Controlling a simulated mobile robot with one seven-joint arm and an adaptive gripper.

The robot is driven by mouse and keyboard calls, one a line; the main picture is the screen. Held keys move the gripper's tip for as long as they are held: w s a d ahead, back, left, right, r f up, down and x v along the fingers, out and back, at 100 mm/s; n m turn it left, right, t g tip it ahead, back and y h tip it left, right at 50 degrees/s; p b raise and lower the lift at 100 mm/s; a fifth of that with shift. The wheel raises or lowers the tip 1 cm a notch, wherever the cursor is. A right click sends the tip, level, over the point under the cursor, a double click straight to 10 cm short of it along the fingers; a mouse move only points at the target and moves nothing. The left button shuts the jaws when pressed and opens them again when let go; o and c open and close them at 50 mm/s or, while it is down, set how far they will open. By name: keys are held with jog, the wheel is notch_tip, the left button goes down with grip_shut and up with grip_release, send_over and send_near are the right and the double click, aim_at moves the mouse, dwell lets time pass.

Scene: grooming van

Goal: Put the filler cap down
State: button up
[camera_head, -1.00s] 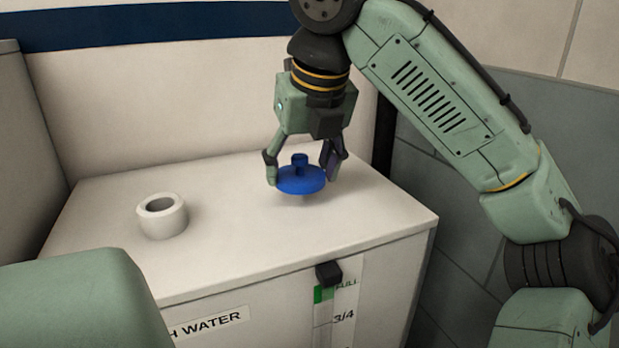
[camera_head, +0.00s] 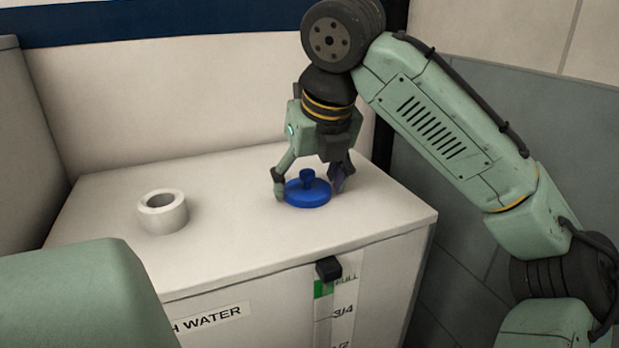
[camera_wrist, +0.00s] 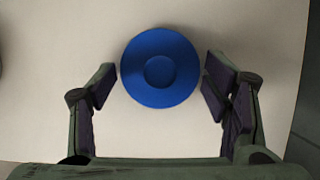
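The blue filler cap (camera_head: 308,194), a round disc with a small knob, lies flat on the white top of the water tank (camera_head: 240,235). It also shows from above in the wrist view (camera_wrist: 160,68). My gripper (camera_head: 310,184) is low over the tank top, with one finger on each side of the cap. In the wrist view my gripper (camera_wrist: 160,86) is open, with narrow gaps between the cap and both fingers. The cap's underside is hidden.
A white filler neck ring (camera_head: 162,211) with an open hole stands on the tank top to the left. A level gauge (camera_head: 335,310) with a black block (camera_head: 328,269) is on the tank's front. The tank top between ring and cap is clear.

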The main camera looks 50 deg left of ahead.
jog(key=shift+o, duration=1.2)
jog(key=shift+r, duration=0.1)
jog(key=shift+d+r, duration=0.1)
jog(key=shift+r, duration=0.25)
jog(key=p+v, duration=0.1)
jog(key=v, duration=1)
jog(key=shift+d, duration=0.2)
jog(key=shift+s+r, duration=0.1)
jog(key=shift+s, duration=0.1)
